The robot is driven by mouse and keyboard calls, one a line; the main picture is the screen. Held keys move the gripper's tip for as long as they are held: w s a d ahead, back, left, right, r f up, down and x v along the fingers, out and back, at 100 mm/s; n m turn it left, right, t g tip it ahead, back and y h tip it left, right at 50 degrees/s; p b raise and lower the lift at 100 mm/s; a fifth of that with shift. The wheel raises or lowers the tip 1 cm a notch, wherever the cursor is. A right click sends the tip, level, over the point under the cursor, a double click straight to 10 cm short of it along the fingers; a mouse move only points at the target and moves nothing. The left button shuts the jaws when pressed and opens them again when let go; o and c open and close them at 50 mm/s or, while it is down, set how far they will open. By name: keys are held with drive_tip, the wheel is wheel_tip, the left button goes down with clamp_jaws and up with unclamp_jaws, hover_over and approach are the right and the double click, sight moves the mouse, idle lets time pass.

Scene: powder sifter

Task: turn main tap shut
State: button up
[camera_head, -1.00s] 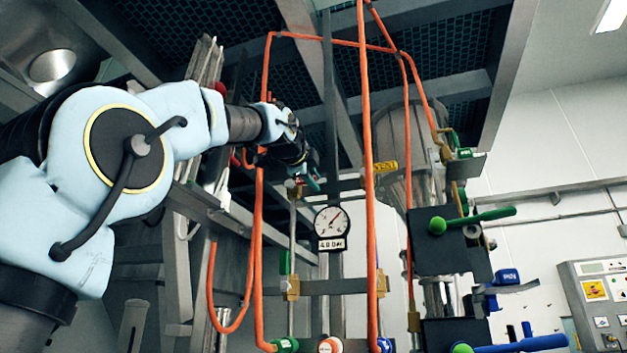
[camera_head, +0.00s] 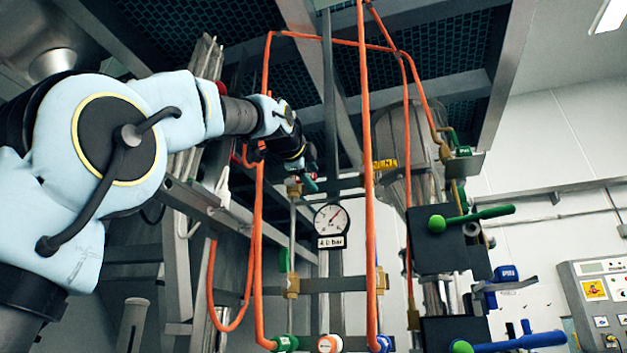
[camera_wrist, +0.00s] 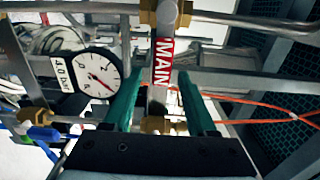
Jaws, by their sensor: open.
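In the wrist view, a red label reading MAIN (camera_wrist: 163,62) sits on a metal piece between brass fittings. My gripper (camera_wrist: 159,80) has its two green fingers apart, one on each side of this piece, with gaps visible. I cannot tell the tap's handle apart from the labelled piece. In the head view my gripper (camera_head: 308,183) is up by the top of a thin vertical pipe (camera_head: 293,230), near a brass fitting (camera_head: 293,189). The label is not readable there, and my wrist partly hides the spot.
A pressure gauge (camera_head: 331,218) reading 4.0 bar hangs just right of and below my gripper. Orange hoses (camera_head: 366,150) run vertically close by. A green-handled valve (camera_head: 480,216) and a blue-handled valve (camera_head: 520,342) stand to the right. Steel frame bars surround the area.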

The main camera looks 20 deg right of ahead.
drive_tip(key=b+v, duration=0.3)
drive_tip(key=v, duration=0.6)
drive_tip(key=shift+s+a, duration=0.2)
drive_tip(key=shift+s, duration=0.05)
